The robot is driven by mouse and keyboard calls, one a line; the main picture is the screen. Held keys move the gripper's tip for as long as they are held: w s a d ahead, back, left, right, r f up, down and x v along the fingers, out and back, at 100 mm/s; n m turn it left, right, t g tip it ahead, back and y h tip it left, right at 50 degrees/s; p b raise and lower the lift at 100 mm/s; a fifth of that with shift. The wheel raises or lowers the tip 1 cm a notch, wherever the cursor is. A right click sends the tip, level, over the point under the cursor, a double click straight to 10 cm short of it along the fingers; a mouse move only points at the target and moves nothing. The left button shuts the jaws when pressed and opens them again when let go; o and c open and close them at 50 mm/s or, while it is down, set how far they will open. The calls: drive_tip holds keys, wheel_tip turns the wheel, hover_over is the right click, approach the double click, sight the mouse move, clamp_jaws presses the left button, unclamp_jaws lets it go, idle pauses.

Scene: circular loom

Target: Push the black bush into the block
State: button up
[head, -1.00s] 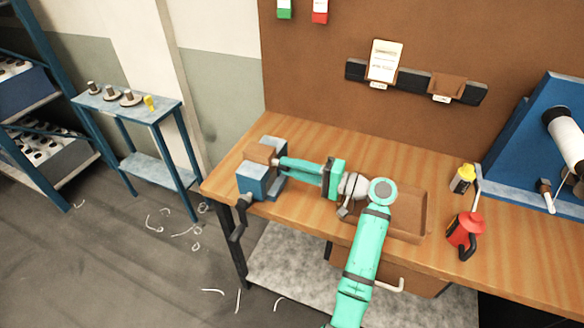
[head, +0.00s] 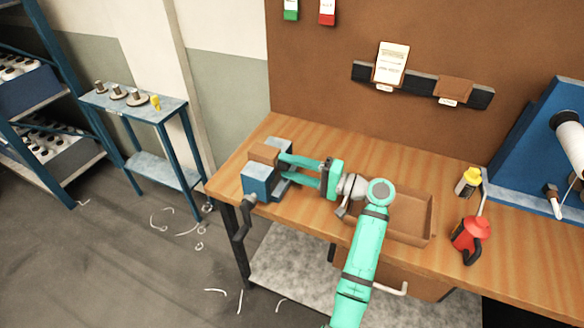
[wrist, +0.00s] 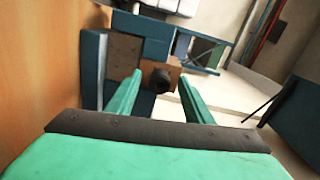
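The brown block (head: 264,153) sits in the blue vise (head: 256,178) at the left end of the bench. In the wrist view the block (wrist: 174,72) faces me, and the black bush (wrist: 160,79) shows as a short dark cylinder at its face, seeming to stick out toward me. How deep it sits I cannot tell. My gripper (head: 286,168) is to the right of the block, pointing at it. Its two green fingers are spread apart, one on each side of the bush in the wrist view, with nothing between them. The bush is not distinguishable in the head view.
A red oil can (head: 471,232) and a yellow-capped bottle (head: 467,183) stand at the right. A small blue side table (head: 168,110) stands left of the bench. The vise handle (head: 240,222) hangs at the front.

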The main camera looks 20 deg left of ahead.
drive_tip(key=d, duration=1)
drive_tip(key=shift+s+d, duration=0.2)
drive_tip(key=shift+d, duration=0.2)
idle(0.4)
